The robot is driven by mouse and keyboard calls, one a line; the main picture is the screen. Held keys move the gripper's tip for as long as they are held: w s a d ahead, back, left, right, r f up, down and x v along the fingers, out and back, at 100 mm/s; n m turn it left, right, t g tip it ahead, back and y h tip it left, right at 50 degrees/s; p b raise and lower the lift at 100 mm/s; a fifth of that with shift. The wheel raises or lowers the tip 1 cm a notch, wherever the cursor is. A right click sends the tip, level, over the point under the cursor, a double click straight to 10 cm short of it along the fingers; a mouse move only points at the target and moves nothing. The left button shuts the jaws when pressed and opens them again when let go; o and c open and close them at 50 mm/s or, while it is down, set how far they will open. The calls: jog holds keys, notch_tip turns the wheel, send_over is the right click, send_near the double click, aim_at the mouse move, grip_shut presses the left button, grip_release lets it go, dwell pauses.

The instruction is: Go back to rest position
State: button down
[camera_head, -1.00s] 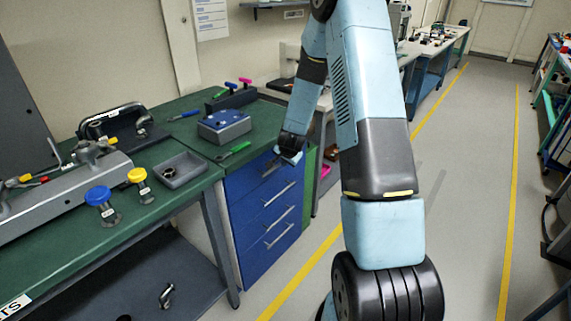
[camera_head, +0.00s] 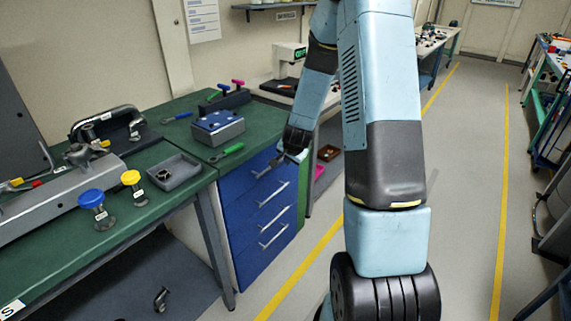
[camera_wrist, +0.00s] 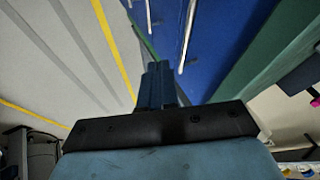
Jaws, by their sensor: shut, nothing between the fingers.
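My gripper (camera_head: 268,170) is shut and empty in the head view. It is in front of the top drawer of the blue drawer cabinet (camera_head: 250,232), near that drawer's handle; I cannot tell whether it touches. In the wrist view my gripper (camera_wrist: 157,68) shows its shut fingers pointing along the blue drawer fronts (camera_wrist: 225,45), with metal handles beside them. My arm stands raised and bent in the middle of the head view, over the aisle.
A green-topped bench (camera_head: 145,158) on the left bears a grey tray (camera_head: 185,182), a blue-topped box (camera_head: 218,138), a green-handled tool (camera_head: 230,150), and blue (camera_head: 91,198) and yellow (camera_head: 131,177) knobs. The grey floor (camera_head: 460,250) on the right, between yellow lines, is clear.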

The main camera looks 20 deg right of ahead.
jog(key=s+a+r+n+y, duration=0.1)
jog(key=s+a+r+n, duration=0.2)
jog(key=s+r, duration=0.7)
jog(key=s+a+r+n, duration=0.35)
jog(key=s+r, duration=0.25)
jog(key=r, duration=0.8)
jog(key=s+r+n, duration=0.2)
jog(key=s+r, duration=0.2)
jog(key=s, duration=0.5)
jog(key=s+r+n+g, duration=0.1)
jog(key=s+r+n, duration=0.1)
jog(key=s, duration=0.7)
jog(key=shift+s+a+r, duration=0.35)
jog(key=shift+s+r, duration=0.05)
jog(key=shift+r, duration=0.45)
